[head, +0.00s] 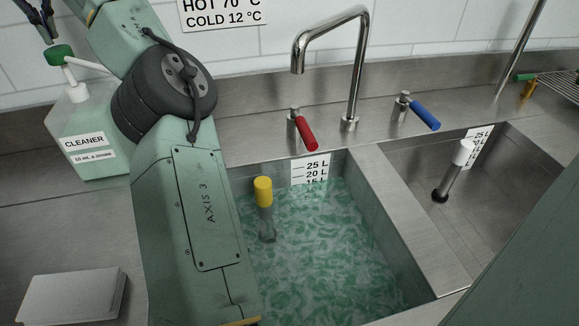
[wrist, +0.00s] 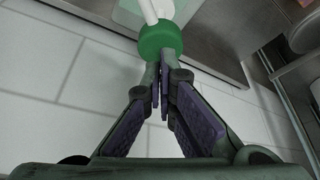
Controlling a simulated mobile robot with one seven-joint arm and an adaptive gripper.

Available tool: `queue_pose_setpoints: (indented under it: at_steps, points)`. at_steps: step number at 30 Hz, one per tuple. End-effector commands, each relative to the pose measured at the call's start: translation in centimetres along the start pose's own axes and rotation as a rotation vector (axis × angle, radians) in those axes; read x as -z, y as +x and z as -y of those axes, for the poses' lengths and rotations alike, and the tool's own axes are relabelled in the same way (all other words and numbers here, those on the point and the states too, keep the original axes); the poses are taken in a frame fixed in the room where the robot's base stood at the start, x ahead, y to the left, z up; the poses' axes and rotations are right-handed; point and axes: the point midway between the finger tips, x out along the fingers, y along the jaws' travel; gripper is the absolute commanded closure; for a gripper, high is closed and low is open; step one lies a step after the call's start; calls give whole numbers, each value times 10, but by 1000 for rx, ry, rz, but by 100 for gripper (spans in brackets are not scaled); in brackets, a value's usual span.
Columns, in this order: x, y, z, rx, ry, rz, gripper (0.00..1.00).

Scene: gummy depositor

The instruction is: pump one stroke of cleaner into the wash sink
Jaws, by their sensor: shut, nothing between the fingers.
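The cleaner bottle (head: 88,133) is translucent green with a white CLEANER label and stands on the counter left of the wash sink. Its pump has a green cap (head: 60,54) and a white spout (head: 88,65) pointing right toward the sink. The green cap also shows in the wrist view (wrist: 160,40), just beyond my fingertips. My gripper (head: 42,32) is shut and empty, pointing down just above the cap; I cannot tell whether it touches. The wash sink (head: 395,250) holds greenish water, and a yellow-topped standpipe (head: 263,190) stands in it.
My arm crosses the sink's left side. A tall faucet (head: 355,70), a red lever (head: 305,130) and a blue lever (head: 420,113) stand behind the sinks. A second sink (head: 440,185) at right holds a white-topped standpipe (head: 462,155). A pale stack (head: 72,295) lies front left.

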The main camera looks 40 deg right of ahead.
Motion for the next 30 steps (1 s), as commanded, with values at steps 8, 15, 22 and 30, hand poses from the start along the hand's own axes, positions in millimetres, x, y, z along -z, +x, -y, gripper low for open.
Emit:
queue_pose_setpoints:
  at_steps: [8,15,22,30]
  points:
    - [0,0,0,0,0,-1,100]
    - [0,0,0,0,0,-1,100]
    - [8,-18,0,0,1,-2,100]
    - [18,-42,2,1,1,-3,100]
